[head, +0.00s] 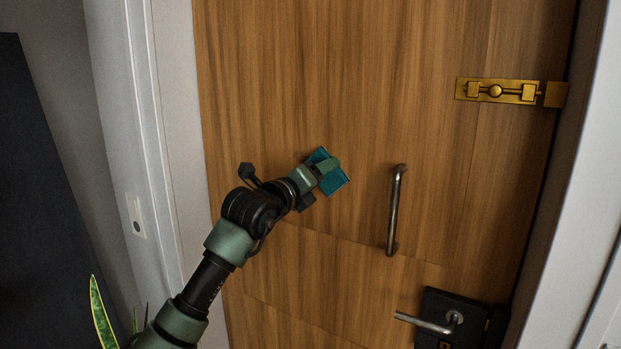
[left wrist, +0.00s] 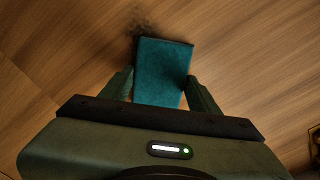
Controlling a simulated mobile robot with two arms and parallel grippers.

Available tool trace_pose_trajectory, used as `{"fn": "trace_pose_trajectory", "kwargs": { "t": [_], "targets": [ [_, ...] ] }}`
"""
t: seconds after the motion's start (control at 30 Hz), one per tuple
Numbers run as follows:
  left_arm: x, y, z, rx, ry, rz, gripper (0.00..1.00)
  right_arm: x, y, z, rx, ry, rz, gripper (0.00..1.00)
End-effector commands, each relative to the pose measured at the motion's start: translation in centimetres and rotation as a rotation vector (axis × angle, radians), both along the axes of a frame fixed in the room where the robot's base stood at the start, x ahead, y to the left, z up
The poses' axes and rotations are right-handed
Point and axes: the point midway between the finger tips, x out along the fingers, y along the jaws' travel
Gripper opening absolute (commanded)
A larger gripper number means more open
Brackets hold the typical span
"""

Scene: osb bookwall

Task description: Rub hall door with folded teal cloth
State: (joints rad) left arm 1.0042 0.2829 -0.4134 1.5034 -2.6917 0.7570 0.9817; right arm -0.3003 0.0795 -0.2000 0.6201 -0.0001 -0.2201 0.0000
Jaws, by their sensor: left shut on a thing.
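The hall door (head: 300,80) is brown wood grain and fills most of the head view. My left gripper (head: 324,170) is shut on the folded teal cloth (head: 335,182) in front of the door, left of the vertical pull handle. In the left wrist view the cloth (left wrist: 162,70) sits between the two fingers of the gripper (left wrist: 162,88), close against the wood of the door (left wrist: 60,60). A dark smudge (left wrist: 138,22) shows on the wood just beyond the cloth's upper left edge. I cannot tell whether the cloth touches the door. My right gripper is not in view.
A vertical metal pull handle (head: 394,210) stands out right of the cloth. A lever handle (head: 428,323) on a dark lock plate is lower right. A brass bolt (head: 497,91) is upper right. A plant leaf (head: 101,314) rises at lower left, near my arm.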

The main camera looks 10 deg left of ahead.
Motion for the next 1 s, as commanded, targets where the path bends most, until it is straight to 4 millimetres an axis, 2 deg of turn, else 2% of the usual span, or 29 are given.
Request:
{"fn": "trace_pose_trajectory", "kwargs": {
  "t": [0.1, 0.33, 0.7, 1.0],
  "targets": [
    [-0.2, -0.7, -0.1, -0.001, 0.001, -0.002, 0.29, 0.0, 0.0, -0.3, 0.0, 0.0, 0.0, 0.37],
    [-0.3, -0.6, -0.2, 0.001, 0.0, -0.002, 0.29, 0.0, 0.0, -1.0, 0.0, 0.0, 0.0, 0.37],
    [0.8, 2.1, -0.1, 0.001, 0.003, 0.002, 0.29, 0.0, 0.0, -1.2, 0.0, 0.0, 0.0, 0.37],
    [1.2, 3.3, 0.0, 0.0, 0.002, 0.002, 0.29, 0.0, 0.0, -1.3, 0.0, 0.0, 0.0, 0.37]
  ]
}}
